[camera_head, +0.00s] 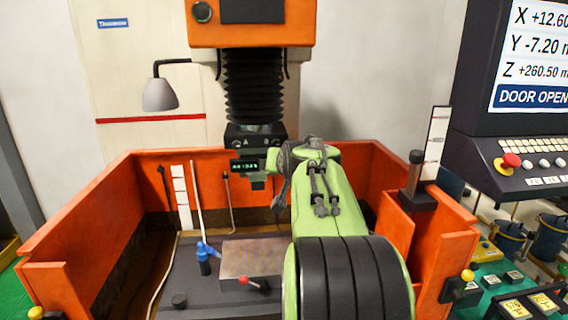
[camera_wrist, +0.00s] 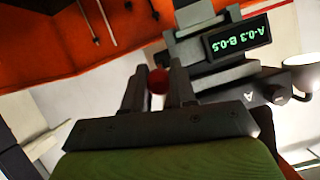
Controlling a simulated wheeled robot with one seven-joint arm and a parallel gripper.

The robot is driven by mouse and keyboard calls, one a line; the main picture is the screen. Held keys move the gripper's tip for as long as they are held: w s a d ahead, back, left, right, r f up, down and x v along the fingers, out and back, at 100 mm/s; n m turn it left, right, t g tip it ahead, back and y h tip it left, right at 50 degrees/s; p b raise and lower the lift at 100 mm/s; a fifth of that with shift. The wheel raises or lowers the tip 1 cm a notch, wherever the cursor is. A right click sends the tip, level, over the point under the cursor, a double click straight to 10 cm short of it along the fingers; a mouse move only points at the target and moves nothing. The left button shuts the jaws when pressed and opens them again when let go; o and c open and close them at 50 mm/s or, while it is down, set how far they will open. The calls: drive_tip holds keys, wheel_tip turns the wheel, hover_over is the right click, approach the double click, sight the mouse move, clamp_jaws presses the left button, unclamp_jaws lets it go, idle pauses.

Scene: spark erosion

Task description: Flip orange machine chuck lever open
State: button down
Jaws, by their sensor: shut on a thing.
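The orange machine (camera_head: 252,30) has a dark chuck (camera_head: 257,140) hanging under its black bellows, with a small green readout. The readout (camera_wrist: 240,38) appears upside down in the wrist view. The chuck lever's red ball knob (camera_wrist: 157,82) sits between the two fingers of my gripper (camera_wrist: 159,76), which is shut on it. In the head view my green arm reaches in from the front and its wrist is just right of the chuck. The lever's rod is hidden, and in the head view the knob is hidden too.
Orange tank walls (camera_head: 100,205) surround the work table. On it are a metal plate (camera_head: 250,257), a red-knobbed handle (camera_head: 250,283) and a blue nozzle (camera_head: 206,255). A grey lamp (camera_head: 160,95) hangs at left. A control console (camera_head: 515,150) stands at right.

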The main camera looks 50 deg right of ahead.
drive_tip(key=c, duration=1)
unclamp_jaws()
drive_tip(key=shift+r, duration=0.1)
drive_tip(key=b+v, duration=0.1)
drive_tip(key=v, duration=1.4)
drive_tip(key=shift+s+a+r, duration=0.15)
drive_tip(key=shift+s+a, duration=0.1)
drive_tip(key=shift+c, duration=0.2)
